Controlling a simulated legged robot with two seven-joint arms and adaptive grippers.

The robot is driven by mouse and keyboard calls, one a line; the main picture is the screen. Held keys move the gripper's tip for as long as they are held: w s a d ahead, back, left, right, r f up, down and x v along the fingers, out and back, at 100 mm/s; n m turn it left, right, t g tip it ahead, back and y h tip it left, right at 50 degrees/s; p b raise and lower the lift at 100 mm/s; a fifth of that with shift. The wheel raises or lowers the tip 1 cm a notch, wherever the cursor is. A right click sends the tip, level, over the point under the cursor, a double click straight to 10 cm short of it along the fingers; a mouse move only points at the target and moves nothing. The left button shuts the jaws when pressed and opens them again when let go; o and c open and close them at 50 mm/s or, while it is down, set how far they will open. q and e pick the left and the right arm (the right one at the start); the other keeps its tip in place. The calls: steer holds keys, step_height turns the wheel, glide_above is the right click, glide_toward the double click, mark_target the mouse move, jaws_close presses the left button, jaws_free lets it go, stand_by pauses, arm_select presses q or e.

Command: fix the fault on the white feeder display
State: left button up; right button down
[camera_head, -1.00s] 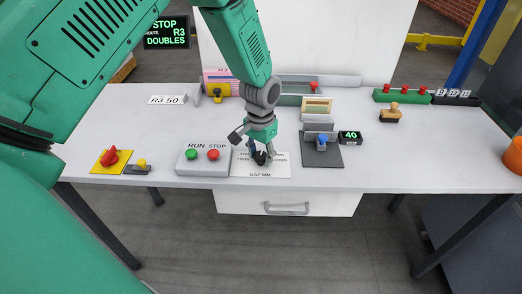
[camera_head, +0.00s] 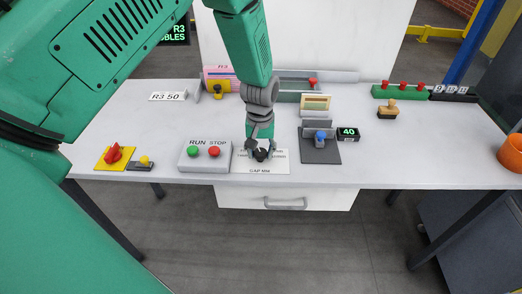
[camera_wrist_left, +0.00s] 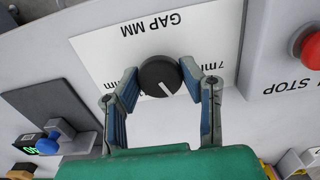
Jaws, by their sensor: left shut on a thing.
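My left gripper (camera_head: 261,150) is shut on a black knob (camera_wrist_left: 158,76) with a white pointer line, on a white plate (camera_head: 250,168) marked GAP MM. In the left wrist view its two fingers stand on either side of the knob; a 7 mm marking shows beside it. The dark display (camera_head: 178,33) with green text stands behind the table, partly hidden by my left arm; R3 and the end of a word, BLES, show. A grey box with a green RUN button (camera_head: 193,151) and a red STOP button (camera_head: 214,151) stands just left of the plate. My right gripper is not in view.
Right of the plate are a grey fixture with a blue knob (camera_head: 320,136) and a small display reading 40 (camera_head: 347,133). A red rotary switch (camera_head: 113,152) on yellow lies at left, a wooden stamp (camera_head: 388,110) and an orange cup (camera_head: 511,154) at right.

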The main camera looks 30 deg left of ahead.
mark_target(261, 150)
arm_select(q)
steer(key=shift+w+a+r, duration=0.15)
steer(key=shift+w+r, duration=0.1)
steer(key=shift+w, duration=0.1)
steer(key=o, duration=1.2)
steer(key=shift+c, duration=0.2)
steer(key=shift+s+f, duration=0.1)
steer(key=shift+s, duration=0.05)
step_height(261, 150, up, 12)
steer(key=shift+f, duration=0.1)
